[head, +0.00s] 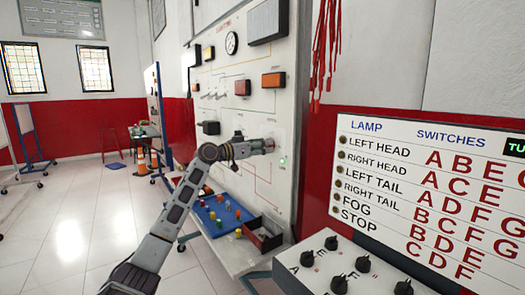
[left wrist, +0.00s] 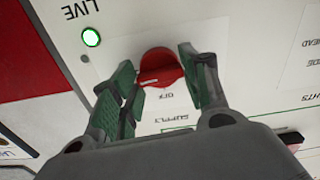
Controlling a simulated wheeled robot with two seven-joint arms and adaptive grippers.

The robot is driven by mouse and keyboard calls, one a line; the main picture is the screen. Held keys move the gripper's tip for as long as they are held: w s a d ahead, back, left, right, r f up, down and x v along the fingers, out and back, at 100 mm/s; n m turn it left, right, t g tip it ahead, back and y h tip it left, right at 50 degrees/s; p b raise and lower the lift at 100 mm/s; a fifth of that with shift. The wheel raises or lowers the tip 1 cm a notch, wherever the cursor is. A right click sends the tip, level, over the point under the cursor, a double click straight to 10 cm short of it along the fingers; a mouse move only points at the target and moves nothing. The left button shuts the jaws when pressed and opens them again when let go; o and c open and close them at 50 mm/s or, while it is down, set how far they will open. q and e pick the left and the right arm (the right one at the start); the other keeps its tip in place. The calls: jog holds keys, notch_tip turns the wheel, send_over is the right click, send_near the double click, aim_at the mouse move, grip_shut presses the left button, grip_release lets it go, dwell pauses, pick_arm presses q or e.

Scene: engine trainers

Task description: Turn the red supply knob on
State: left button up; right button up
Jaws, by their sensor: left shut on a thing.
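The red supply knob (left wrist: 162,70) sits on the white upright panel in the left wrist view, with a pale pointer line on its face. My left gripper (left wrist: 157,88) has its green-padded fingers on both sides of the knob and is shut on it. In the head view the left gripper (head: 258,147) reaches the panel, and its fingers mostly hide the knob. A "LIVE" lamp (left wrist: 91,37) beside the knob glows green; a small green light (head: 283,161) also shows in the head view. My right gripper is not in view.
The white trainer panel (head: 225,110) carries orange and dark boxes. Below it, a blue tray (head: 215,228) holds small coloured parts beside a dark open box (head: 265,243). A lamp-and-switches chart (head: 395,165) and a box with black knobs (head: 345,265) stand at right. The floor at left is mostly clear.

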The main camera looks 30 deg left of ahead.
pick_arm(q)
jog(key=shift+f+m, duration=0.15)
jog(key=shift+m, duration=0.55)
jog(key=o, duration=1)
jog(key=shift+s+a, duration=0.1)
jog(key=v, duration=1.1)
jog(key=shift+s, duration=0.4)
jog(key=shift+a, duration=0.1)
dwell(0.4)
